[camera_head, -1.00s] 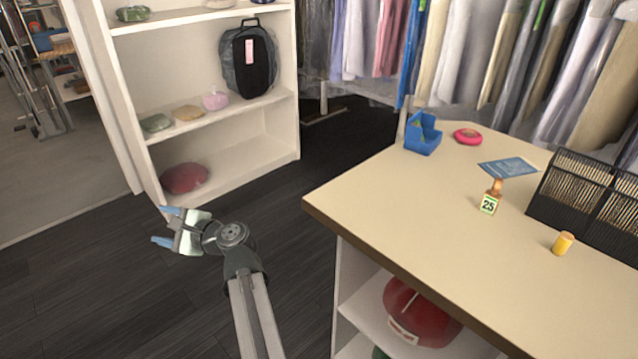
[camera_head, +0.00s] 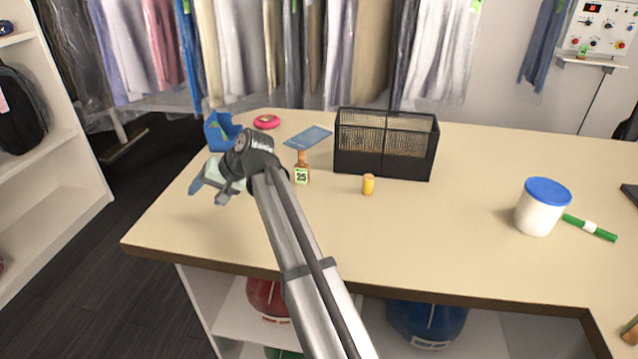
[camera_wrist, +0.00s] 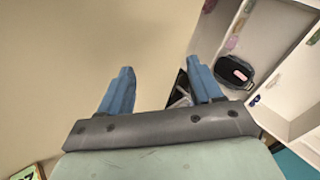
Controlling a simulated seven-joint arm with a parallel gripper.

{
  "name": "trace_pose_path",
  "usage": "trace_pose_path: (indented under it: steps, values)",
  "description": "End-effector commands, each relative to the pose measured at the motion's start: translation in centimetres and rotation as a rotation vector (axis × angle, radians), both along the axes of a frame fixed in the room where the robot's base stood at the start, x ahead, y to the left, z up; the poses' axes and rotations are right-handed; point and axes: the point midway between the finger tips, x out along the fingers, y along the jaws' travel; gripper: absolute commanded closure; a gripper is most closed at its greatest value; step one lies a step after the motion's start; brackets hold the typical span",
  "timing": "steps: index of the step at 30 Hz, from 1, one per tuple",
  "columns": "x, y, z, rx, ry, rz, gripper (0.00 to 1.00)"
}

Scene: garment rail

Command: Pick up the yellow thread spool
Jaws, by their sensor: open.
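The yellow thread spool (camera_head: 368,185) stands upright on the beige counter (camera_head: 450,225), just in front of the black mesh basket. My gripper (camera_head: 207,192) is over the left part of the counter, left of the spool and apart from it. In the wrist view its two blue fingers (camera_wrist: 160,90) are spread with nothing between them. The spool does not show in the wrist view.
The black mesh basket (camera_head: 385,165) stands behind the spool. A numbered tag (camera_head: 301,174), a blue card (camera_head: 308,137), a blue holder (camera_head: 220,130) and a pink round thing (camera_head: 267,122) lie to its left. A white tub (camera_head: 541,208) and green marker (camera_head: 590,227) are right.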

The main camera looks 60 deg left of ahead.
Motion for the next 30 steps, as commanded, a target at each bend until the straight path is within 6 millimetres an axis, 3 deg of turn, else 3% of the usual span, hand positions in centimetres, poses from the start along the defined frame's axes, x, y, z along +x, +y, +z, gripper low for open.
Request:
trace_pose_path:
  steps: [1,3,8,12,15,18,21,25,30]
  values:
    - [3.7,-0.2,0.5,-0.001,-0.056,-0.003,0.36]
    - [8.2,-0.9,0.9,-0.009,-0.135,0.002,0.36]
    - [18.4,-3.5,2.1,-0.047,-0.305,0.015,0.36]
    - [27.0,-6.9,3.4,-0.105,-0.440,0.027,0.36]
    - [32.3,-9.6,4.3,-0.154,-0.514,0.036,0.36]
    - [36.3,-12.0,5.2,-0.198,-0.571,0.046,0.36]
    - [39.0,-13.8,5.7,-0.232,-0.608,0.054,0.36]
    - [40.8,-15.1,6.1,-0.256,-0.631,0.059,0.36]
    - [41.2,-15.2,5.4,-0.262,-0.636,0.062,0.36]
